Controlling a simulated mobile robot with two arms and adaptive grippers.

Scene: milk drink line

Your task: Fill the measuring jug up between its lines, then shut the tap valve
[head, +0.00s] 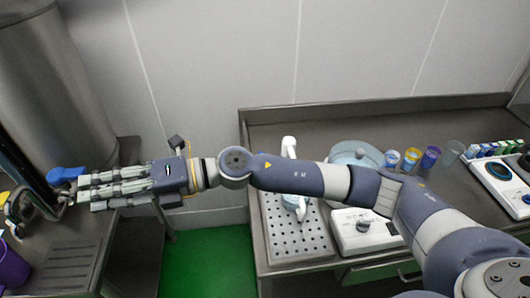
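A tap valve with a blue handle (66,174) is at the left edge of the view, close to the big steel tank. A curved metal piece (18,205) shows below and left of the handle. My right gripper (84,194) reaches across from the right, its fingertips pointing left, just beside and below the blue handle. I cannot tell whether they touch it, or how far the fingers are apart. A purple vessel (12,268) is cut off at the lower left; I cannot tell whether it is the measuring jug. No fill lines or liquid level can be seen. My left gripper is not in view.
A steel tank (50,90) stands at the left. A white device (365,232), several coloured cups (411,159) and another device (500,185) are on the right counter. Green floor (207,262) lies between counters.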

